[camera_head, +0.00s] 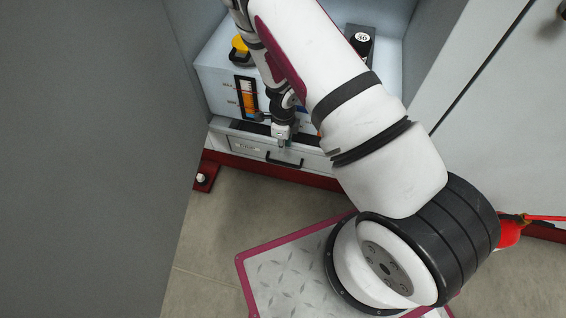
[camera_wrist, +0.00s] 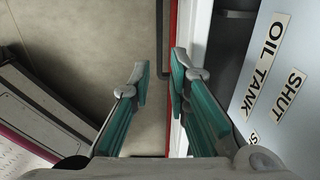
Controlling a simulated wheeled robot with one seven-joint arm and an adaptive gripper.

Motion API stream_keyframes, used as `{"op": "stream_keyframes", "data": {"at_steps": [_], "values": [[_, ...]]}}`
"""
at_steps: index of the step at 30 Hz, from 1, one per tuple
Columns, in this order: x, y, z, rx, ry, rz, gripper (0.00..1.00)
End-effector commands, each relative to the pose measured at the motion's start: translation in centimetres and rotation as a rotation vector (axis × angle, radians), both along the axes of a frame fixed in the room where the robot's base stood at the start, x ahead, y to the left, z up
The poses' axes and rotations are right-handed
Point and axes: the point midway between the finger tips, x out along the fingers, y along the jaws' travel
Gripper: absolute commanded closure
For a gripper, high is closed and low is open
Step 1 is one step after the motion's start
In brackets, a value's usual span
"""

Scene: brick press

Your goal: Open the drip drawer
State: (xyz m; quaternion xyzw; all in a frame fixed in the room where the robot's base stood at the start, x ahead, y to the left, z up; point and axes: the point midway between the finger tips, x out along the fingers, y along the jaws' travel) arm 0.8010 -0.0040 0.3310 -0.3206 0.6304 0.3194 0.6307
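The drip drawer (camera_head: 260,150) is a low grey front with a small label, under the blue-grey tank in the head view. Its black bar handle (camera_head: 284,162) sits at the front. My gripper (camera_head: 283,138) is just above the handle, pointing down over the drawer's top edge. In the wrist view my gripper (camera_wrist: 160,78) has two teal-padded fingers standing apart. The dark handle (camera_wrist: 160,40) runs up the picture in line with the gap between them. The drawer front (camera_wrist: 187,30) shows nearly edge-on to the right. Whether the fingers touch the handle I cannot tell.
The oil tank (camera_wrist: 275,70) with its labels stands right behind the drawer. A dark gap shows between them. A red base rail (camera_head: 265,174) runs below. A grey wall (camera_head: 90,160) closes the left side. Floor (camera_head: 240,210) in front of the drawer is clear.

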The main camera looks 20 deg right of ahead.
Motion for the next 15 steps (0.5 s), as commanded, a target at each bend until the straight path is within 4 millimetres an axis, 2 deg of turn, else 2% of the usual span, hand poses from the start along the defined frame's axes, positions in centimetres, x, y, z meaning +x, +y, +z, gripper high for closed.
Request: {"op": "stream_keyframes", "data": {"at_steps": [1, 6, 15], "values": [[-0.1, 0.0, -1.5, 0.001, 0.003, 0.001, 0.83], [-0.1, 0.1, -4.8, 0.001, 0.003, 0.002, 0.83], [-0.1, 0.0, -9.5, 0.001, 0.003, 0.003, 0.83]]}}
